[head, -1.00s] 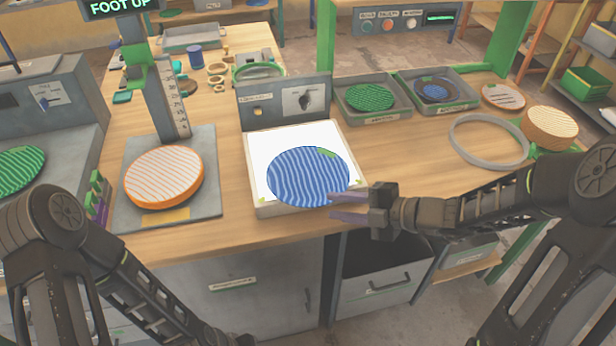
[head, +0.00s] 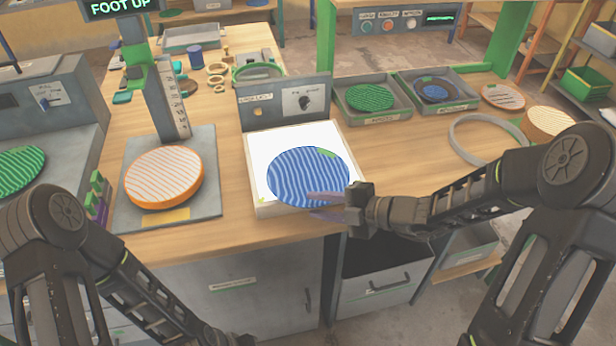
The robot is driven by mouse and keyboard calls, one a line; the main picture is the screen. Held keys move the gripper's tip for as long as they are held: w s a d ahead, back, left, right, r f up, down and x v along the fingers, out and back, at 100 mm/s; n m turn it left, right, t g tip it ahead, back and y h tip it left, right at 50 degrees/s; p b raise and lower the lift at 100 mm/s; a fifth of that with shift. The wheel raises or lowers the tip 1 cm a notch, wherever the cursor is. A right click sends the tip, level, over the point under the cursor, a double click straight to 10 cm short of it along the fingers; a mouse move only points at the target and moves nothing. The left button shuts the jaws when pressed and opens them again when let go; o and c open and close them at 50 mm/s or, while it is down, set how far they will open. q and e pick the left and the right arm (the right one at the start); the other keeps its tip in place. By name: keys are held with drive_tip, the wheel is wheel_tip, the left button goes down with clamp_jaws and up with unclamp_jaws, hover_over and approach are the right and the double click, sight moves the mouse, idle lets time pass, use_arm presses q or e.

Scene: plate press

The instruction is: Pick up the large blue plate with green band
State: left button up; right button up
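The large blue plate (head: 300,175) has wavy light stripes and a small green band at its upper right edge. It lies on the white top of a light box (head: 262,138) in the middle of the table. My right gripper (head: 326,206) is at the plate's lower right edge, with its two purplish fingers apart. The upper finger overlaps the plate's rim in the picture, and the lower one is just below it. I cannot tell whether they touch the plate. My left arm hangs low at the left, and its gripper is not clearly visible at the bottom edge.
An orange-rimmed striped plate (head: 163,177) sits on the press base at left. Behind the white top stands a grey control panel (head: 287,101). Grey trays hold a green plate (head: 369,97) and a smaller blue plate (head: 436,90). A grey ring (head: 487,141) lies at right.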

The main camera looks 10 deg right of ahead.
clamp_jaws()
idle(0.3)
idle(0.4)
